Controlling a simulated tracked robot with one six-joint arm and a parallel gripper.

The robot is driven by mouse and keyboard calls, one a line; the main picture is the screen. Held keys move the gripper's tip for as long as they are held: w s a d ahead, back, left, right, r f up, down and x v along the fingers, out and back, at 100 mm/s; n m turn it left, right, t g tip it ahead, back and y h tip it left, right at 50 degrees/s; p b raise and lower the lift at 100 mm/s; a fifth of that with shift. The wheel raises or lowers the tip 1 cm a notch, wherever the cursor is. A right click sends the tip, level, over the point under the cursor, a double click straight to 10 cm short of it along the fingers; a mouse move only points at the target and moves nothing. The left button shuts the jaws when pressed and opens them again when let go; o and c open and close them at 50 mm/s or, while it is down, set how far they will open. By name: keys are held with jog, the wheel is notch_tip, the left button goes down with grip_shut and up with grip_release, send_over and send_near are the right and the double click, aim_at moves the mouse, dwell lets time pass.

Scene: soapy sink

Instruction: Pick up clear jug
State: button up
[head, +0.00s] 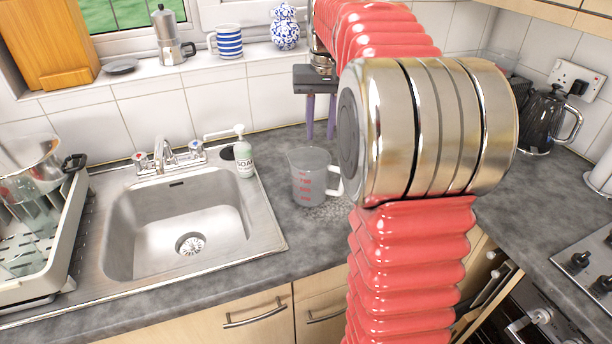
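The clear jug (311,180) with red measuring marks stands upright on the dark grey worktop, right of the sink. Its handle points right, close to my arm in the picture. My gripper (320,136) points down, and its two purple fingers show just above the jug in the picture. The fingers are apart with nothing visible between them, and no contact with the jug shows. How far the gripper is behind or over the jug is hard to tell. My red arm covers the worktop right of the jug.
A soap bottle (244,152) stands left of the jug beside the sink (187,242) and tap (162,157). A drying rack (62,243) with clear vessels is at far left. A black kettle (541,122) stands at right. The windowsill holds a striped mug (229,42).

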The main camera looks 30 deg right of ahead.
send_near(329, 157)
jog(key=shift+w+d+f+m+g, duration=0.15)
jog(key=shift+w+d+m+g, duration=0.05)
jog(key=shift+w+m+g, duration=0.15)
jog(key=shift+f, duration=0.1)
jog(key=f, duration=0.8)
jog(key=shift+a+f, duration=0.2)
jog(key=shift+f, duration=0.05)
jog(key=shift+f, duration=0.1)
jog(key=f, duration=0.3)
jog(key=shift+s+a+f, duration=0.15)
jog(key=shift+s+f, duration=0.2)
jog(key=shift+f, duration=0.6)
jog(key=shift+c, duration=0.5)
